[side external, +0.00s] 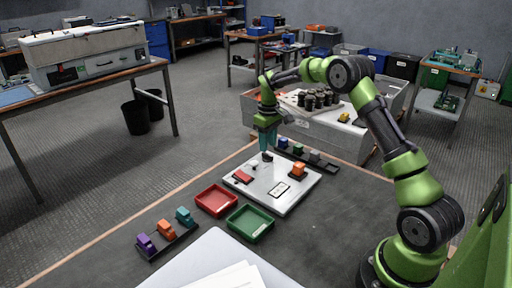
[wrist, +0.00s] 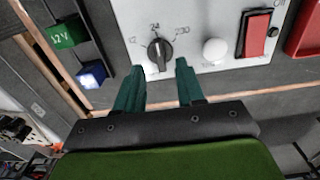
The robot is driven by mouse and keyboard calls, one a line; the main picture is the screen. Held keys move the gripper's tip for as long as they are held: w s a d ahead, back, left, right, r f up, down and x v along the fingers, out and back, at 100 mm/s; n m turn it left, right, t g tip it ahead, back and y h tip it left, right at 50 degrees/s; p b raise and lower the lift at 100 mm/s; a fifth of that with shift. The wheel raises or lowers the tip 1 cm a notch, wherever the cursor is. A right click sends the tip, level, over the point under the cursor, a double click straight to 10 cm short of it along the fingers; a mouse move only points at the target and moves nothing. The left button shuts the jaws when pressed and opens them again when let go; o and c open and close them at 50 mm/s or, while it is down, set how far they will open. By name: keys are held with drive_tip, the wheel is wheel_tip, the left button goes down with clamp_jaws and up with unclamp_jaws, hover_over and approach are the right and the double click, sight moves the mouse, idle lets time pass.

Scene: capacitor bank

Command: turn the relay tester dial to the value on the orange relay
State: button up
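The relay tester is a white panel (side external: 272,196) on the dark table. Its black dial (wrist: 160,54) shows in the wrist view, marked 12, 24 and 230; its ridge appears to point near 24. My gripper (wrist: 161,66) is open, its two teal fingertips apart, just short of the dial in the picture. In the side view my gripper (side external: 266,150) hangs over the panel's far end, and the dial is small beneath it. Another orange relay (side external: 166,229) stands in the front-left row.
The panel bears a red switch (wrist: 256,32) and a white round knob or lamp (wrist: 215,51). A green 12 V relay (wrist: 66,34) and a blue relay (wrist: 92,74) stand beside it. A red tray (side external: 215,201) and green tray (side external: 250,224) lie in front.

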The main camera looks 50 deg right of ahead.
wheel_tip(320, 180, up, 13)
idle(0.5)
drive_tip(key=s+a+r+m+t+y, duration=0.1)
drive_tip(key=s+a+r+m+t, duration=0.1)
drive_tip(key=s+a, duration=0.9)
drive_tip(key=s+a+r+m+t+y, duration=0.1)
drive_tip(key=s+a+t, duration=0.4)
drive_tip(key=s+a, duration=0.6)
drive_tip(key=s+r+m, duration=0.1)
drive_tip(key=s, duration=0.4)
drive_tip(key=shift+r, duration=0.4)
